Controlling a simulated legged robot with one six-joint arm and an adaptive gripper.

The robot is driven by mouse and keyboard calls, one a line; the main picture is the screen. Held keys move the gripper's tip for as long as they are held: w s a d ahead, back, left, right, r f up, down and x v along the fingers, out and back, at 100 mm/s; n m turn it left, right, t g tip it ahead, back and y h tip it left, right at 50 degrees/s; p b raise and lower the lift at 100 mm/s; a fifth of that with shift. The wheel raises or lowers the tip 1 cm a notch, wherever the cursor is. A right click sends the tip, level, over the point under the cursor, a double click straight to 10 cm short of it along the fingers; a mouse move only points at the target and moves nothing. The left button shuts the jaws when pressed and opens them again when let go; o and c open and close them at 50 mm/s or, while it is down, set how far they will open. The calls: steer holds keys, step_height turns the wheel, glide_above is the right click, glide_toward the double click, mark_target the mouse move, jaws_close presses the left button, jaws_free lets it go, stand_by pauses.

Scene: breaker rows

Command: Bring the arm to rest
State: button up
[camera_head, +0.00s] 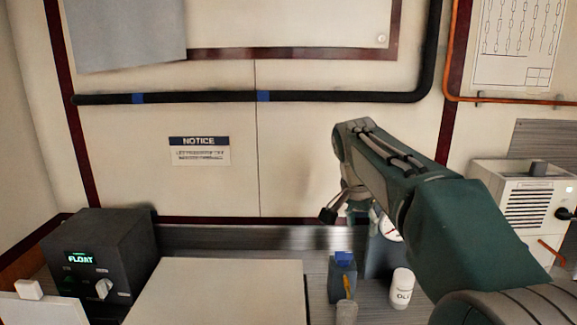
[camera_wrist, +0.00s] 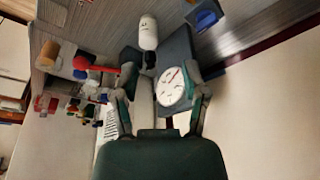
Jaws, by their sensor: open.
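My arm (camera_head: 440,210) reaches in from the lower right of the head view, bends at a raised elbow, and its end hangs down. My gripper (camera_head: 340,208) is partly hidden behind the arm there, in front of the wall and above the bench. In the wrist view my gripper (camera_wrist: 161,78) shows two fingers spread apart with nothing held between them. A dark box with a white round gauge (camera_wrist: 172,88) appears beyond and between the fingers. The gauge (camera_head: 390,226) is partly covered by my arm in the head view.
A white bottle (camera_head: 401,288) and a blue-grey holder (camera_head: 342,276) stand on the bench below. A black FLOAT unit (camera_head: 100,258) is at left, a pale vented box (camera_head: 525,208) at right. A red-handled item (camera_wrist: 95,67) lies among blurred clutter.

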steer(key=s+f+n+t+y, duration=0.1)
steer(key=s+f+n, duration=0.3)
steer(key=s, duration=1)
steer(key=s+f+n+t+y, duration=0.1)
steer(key=s+f+n, duration=0.4)
steer(key=s, duration=0.9)
steer(key=shift+d+f+t, duration=0.25)
steer(key=shift+f+t, duration=0.35)
steer(key=shift+f, duration=0.35)
steer(key=shift+w, duration=0.1)
